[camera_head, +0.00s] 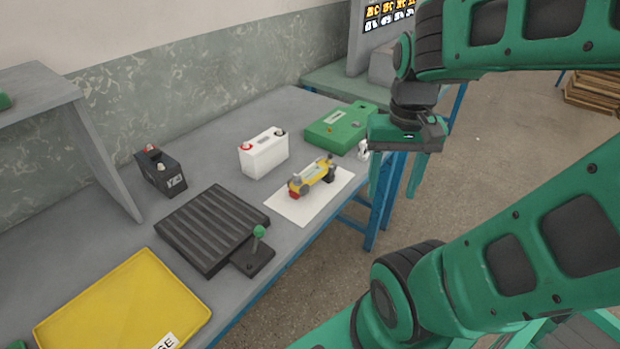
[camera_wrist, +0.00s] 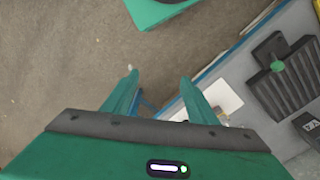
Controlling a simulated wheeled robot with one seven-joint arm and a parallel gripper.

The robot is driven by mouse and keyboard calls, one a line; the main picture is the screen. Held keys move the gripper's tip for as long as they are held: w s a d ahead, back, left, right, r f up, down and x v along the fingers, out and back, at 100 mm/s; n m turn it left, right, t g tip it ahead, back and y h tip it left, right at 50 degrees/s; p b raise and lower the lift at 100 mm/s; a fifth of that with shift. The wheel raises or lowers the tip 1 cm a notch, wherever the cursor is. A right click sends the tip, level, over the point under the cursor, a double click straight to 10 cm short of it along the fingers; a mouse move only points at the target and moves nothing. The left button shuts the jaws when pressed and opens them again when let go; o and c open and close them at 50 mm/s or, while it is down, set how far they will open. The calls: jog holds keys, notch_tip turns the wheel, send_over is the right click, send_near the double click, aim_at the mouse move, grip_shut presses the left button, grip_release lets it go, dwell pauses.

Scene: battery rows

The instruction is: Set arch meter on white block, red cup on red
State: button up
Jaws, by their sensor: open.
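The arch meter (camera_head: 313,176) is a yellow bridge-shaped tool with a red cup (camera_head: 295,192) at its near left end and a dark cup (camera_head: 327,171) at the other. It lies on a white sheet (camera_head: 295,208) at the bench's front edge. The white block (camera_head: 264,155) is a white battery with a red terminal post (camera_head: 246,146) at left and a dark post (camera_head: 280,132) at right, standing behind the meter. My gripper (camera_head: 397,196) is open and empty, pointing down, right of the meter and beyond the bench edge. In the wrist view its fingers (camera_wrist: 158,78) are apart over floor.
A black battery (camera_head: 160,172) stands at the back left. A ridged dark mat (camera_head: 212,227) and a small lever stand with a green knob (camera_head: 258,232) lie in front. A yellow tray (camera_head: 122,305) is nearest. A green box (camera_head: 340,127) sits right of the white battery.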

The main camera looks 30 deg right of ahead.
jog(key=w+m, duration=0.3)
jog(key=w, duration=0.8)
jog(key=m, duration=0.5)
send_near(312, 171)
jog(key=shift+s+d, duration=0.15)
jog(key=shift+s, duration=0.05)
jog(key=shift+w+f, duration=0.1)
jog(key=shift+f, duration=5.05)
jog(key=shift+f, duration=0.25)
grip_shut()
